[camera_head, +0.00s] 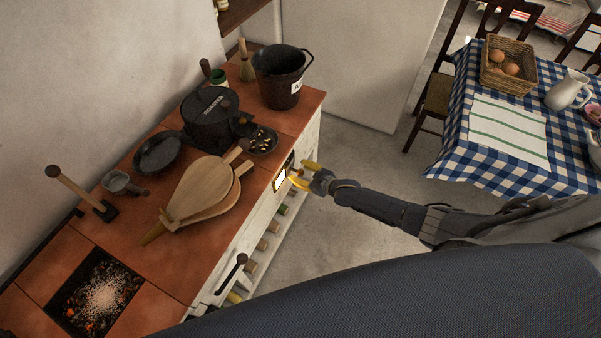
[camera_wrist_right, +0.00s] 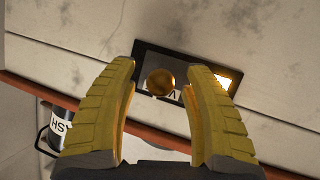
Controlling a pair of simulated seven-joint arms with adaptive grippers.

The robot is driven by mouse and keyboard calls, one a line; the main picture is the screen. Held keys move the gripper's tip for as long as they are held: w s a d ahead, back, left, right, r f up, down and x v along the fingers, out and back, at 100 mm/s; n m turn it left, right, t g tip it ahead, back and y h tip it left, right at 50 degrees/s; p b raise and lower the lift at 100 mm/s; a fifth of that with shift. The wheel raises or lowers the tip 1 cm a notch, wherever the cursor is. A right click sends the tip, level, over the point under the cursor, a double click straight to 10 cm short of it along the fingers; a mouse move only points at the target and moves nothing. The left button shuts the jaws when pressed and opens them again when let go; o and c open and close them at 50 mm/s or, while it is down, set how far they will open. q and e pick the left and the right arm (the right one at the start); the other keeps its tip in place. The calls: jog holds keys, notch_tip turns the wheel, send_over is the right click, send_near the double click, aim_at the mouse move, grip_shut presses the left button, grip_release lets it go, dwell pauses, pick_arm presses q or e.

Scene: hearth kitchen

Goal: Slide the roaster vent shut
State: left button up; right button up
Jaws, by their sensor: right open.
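The roaster vent (camera_head: 280,181) is a small dark-framed slot in the white front of the stove, with a bright glowing opening. In the right wrist view, the vent's dark plate (camera_wrist_right: 145,57) carries a round brass knob (camera_wrist_right: 160,82), and the glow shows at its right end, so the vent is at least partly open. My right gripper (camera_head: 301,174) is at the stove front by the vent. Its yellow fingers are open, one on each side of the knob in the wrist view, and contact cannot be made out. My left gripper is out of view.
The terracotta stove top (camera_head: 128,205) holds wooden bellows (camera_head: 200,192), a black roaster (camera_head: 209,112), a pan (camera_head: 158,153) and an ash bucket (camera_head: 279,82). A dark handle (camera_head: 232,270) sits lower along the stove front. The floor (camera_head: 375,165) beside the stove is clear.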

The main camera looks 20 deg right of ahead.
jog(key=shift+c, duration=0.2)
grip_shut()
dwell(0.3)
